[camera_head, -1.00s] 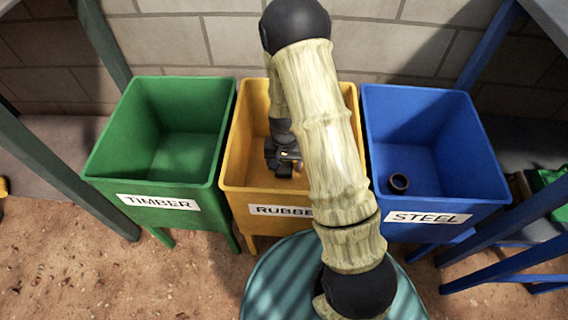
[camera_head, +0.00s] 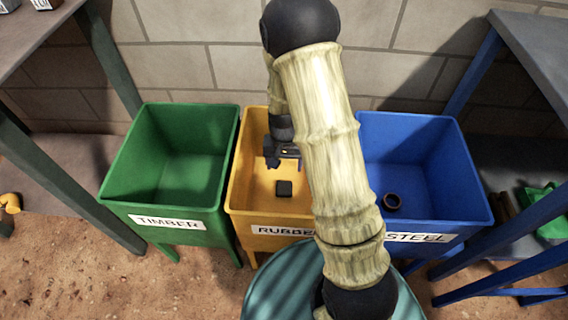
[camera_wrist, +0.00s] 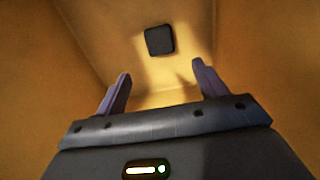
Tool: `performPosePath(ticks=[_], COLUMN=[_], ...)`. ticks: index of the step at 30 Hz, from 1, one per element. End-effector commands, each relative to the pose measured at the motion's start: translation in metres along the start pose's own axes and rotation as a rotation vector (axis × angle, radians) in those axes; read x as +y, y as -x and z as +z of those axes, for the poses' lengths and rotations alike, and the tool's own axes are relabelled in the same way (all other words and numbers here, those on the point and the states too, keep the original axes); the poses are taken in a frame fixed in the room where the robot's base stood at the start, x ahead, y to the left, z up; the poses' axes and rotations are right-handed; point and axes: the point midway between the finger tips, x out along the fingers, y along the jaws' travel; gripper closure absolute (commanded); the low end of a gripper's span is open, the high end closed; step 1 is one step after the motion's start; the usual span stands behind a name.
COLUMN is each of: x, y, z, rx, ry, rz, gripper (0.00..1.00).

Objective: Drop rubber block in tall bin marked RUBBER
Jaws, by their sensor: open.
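The yellow bin (camera_head: 242,180) stands in the middle, its RUBBER label (camera_head: 284,231) partly hidden by my arm. A small black block (camera_head: 284,188) lies on its floor; it also shows in the wrist view (camera_wrist: 159,40). My gripper (camera_head: 283,160) is over the inside of the yellow bin. In the wrist view its two fingers (camera_wrist: 160,82) are spread apart with nothing between them, and the block lies beyond the fingertips, apart from them.
A green TIMBER bin (camera_head: 118,190) stands to the left, empty inside. Table legs and tops flank both sides, and a block wall (camera_head: 200,50) stands behind.

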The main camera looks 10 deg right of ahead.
Motion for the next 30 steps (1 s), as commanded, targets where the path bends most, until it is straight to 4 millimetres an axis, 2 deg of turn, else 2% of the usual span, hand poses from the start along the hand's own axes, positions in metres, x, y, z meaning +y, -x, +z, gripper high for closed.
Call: performPosePath(ticks=[12, 16, 23, 30], x=[0.000, 0.002, 0.014, 0.034], y=[0.000, 0.012, 0.070, 0.128], z=[0.000, 0.003, 0.026, 0.067], rx=[0.001, 0.012, 0.073, 0.157], ry=[0.000, 0.013, 0.093, 0.208], rz=[-0.001, -0.009, -0.039, -0.052], gripper=[0.29, 0.29, 0.29, 0.29])
